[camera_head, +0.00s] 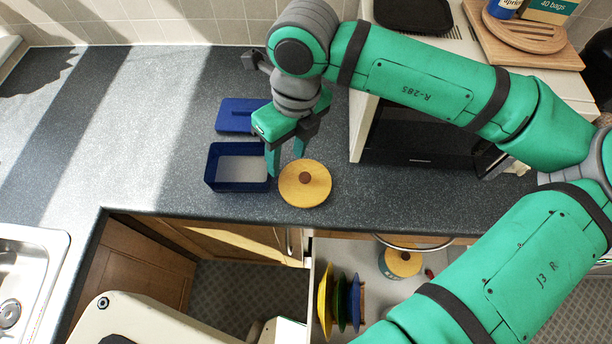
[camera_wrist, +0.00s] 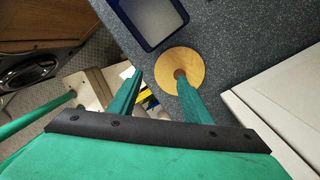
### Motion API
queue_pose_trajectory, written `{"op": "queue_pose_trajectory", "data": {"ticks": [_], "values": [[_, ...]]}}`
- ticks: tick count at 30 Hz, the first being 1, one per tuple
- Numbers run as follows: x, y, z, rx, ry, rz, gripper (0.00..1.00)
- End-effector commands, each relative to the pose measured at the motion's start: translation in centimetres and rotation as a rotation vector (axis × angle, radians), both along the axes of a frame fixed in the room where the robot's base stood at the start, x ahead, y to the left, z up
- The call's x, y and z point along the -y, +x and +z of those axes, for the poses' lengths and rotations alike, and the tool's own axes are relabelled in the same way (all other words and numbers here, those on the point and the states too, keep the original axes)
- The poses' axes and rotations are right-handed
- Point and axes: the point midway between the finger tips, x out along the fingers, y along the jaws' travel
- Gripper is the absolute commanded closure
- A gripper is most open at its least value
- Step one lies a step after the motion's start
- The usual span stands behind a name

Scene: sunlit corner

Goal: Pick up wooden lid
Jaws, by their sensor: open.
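The wooden lid (camera_head: 305,184) is a round, light wood disc with a dark brown knob in its middle. It lies flat on the dark speckled counter near the front edge. In the wrist view the lid (camera_wrist: 186,62) is beyond my fingertips, with one finger overlapping its knob in the picture. My gripper (camera_head: 285,160) is open and empty, pointing down just behind and left of the lid. In the wrist view my gripper (camera_wrist: 158,75) shows its two green fingers spread apart. I cannot tell the exact height of the fingertips above the counter.
A blue open box (camera_head: 210,180) stands left of the lid, with a blue lid (camera_head: 233,116) behind it. A microwave (camera_head: 420,140) stands to the right. Below the counter, an open drawer (camera_head: 312,290) holds plates (camera_head: 340,302) and a wooden-topped jar (camera_head: 403,263). The left counter is clear.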

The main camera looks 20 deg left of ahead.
Motion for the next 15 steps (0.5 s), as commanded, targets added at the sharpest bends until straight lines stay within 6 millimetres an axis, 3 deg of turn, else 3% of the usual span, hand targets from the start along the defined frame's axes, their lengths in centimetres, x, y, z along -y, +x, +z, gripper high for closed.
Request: {"op": "queue_pose_trajectory", "data": {"ticks": [3, 6, 15], "values": [[2.2, 1.4, 0.1, 0.049, -0.082, -0.032, 0.55], [3.1, 2.0, 0.0, 0.067, -0.114, -0.045, 0.55], [3.3, 2.1, -3.9, 0.068, -0.121, -0.05, 0.55]]}}
